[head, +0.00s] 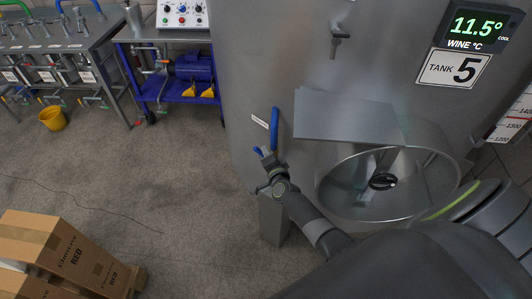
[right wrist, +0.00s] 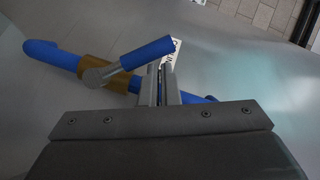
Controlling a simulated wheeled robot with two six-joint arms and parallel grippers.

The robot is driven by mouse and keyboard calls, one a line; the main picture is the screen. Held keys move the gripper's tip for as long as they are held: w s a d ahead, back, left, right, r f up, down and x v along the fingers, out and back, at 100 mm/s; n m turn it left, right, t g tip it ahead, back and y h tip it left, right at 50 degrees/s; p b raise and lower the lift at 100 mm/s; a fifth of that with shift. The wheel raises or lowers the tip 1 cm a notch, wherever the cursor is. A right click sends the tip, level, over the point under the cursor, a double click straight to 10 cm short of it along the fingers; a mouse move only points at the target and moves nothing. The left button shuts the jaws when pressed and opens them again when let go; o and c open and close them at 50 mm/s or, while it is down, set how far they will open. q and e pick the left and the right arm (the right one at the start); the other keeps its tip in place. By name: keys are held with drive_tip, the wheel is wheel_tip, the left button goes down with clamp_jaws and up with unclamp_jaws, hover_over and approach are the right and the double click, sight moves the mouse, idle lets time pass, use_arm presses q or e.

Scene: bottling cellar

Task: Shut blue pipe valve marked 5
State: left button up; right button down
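The blue pipe (right wrist: 58,57) with a brass-coloured valve body (right wrist: 96,70) crosses the right wrist view. Its blue lever (right wrist: 147,52) slants across the pipe's line, neither along it nor square to it. In the head view an upright blue part (head: 275,128) stands on the front of tank 5 beside a small white label (head: 261,121). My right gripper (head: 267,163) is just below it. In the right wrist view its fingers (right wrist: 162,82) are close together, tips near the lever; I see nothing held between them. Contact is unclear. My left gripper is out of view.
A grey tank with a "TANK 5" sign (head: 454,69) fills the right side. Its round hatch (head: 345,208) lies right of my gripper, under a grey plate (head: 345,116). A blue cart (head: 190,98) and cardboard boxes (head: 60,250) stand left. The floor between is clear.

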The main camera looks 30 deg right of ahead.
drive_tip(key=w+a+f+b, duration=0.2)
drive_tip(key=a+f+b, duration=0.1)
drive_tip(key=a+f, duration=0.1)
drive_tip(key=shift+w, duration=0.3)
idle(0.3)
drive_tip(key=shift+w+a+f, duration=0.1)
drive_tip(key=shift+a, duration=0.05)
idle(0.7)
